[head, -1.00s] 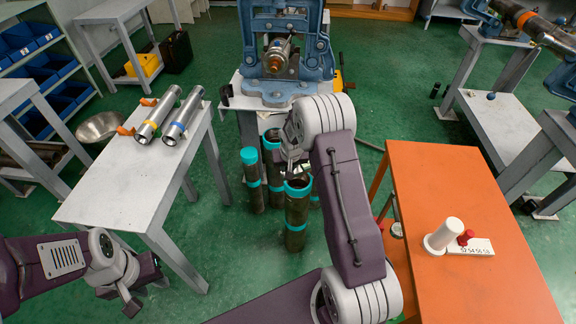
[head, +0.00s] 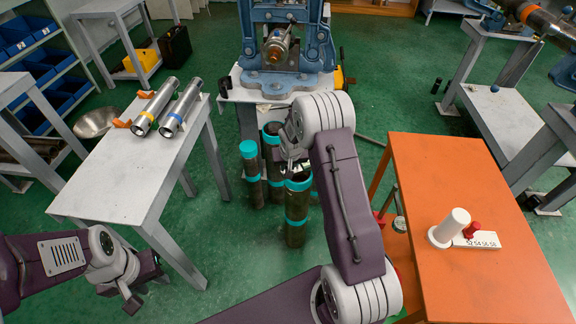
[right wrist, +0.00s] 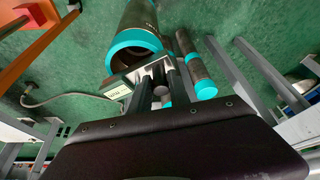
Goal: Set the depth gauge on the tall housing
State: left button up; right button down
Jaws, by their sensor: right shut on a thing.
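Several dark tubular housings with teal bands stand upright on the floor, in the head view centre. The nearest (head: 296,230) stands below my right gripper (head: 293,168); its wide open teal rim also shows in the right wrist view (right wrist: 135,50). I cannot tell for sure which one is the tall housing. My right gripper (right wrist: 162,95) is shut on the depth gauge (right wrist: 120,88), a pale metal bar with a small display, beside the open rim; contact with the rim is unclear. My left gripper (head: 133,298) hangs at lower left, away from the housings; its jaw state is unclear.
A grey table (head: 110,200) with two metal cylinders (head: 165,105) is at left. An orange table (head: 470,180) at right bears a white cylinder (head: 452,226) and a marked white block (head: 478,240).

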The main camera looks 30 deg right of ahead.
jog(key=shift+f+b, duration=0.3)
jog(key=shift+f, duration=0.05)
dwell(0.7)
jog(key=c, duration=1.1)
grip_release()
jog(key=shift+c, duration=0.2)
jog(key=shift+r+p, duration=3.05)
jog(key=shift+r, duration=0.55)
jog(key=shift+f, duration=0.1)
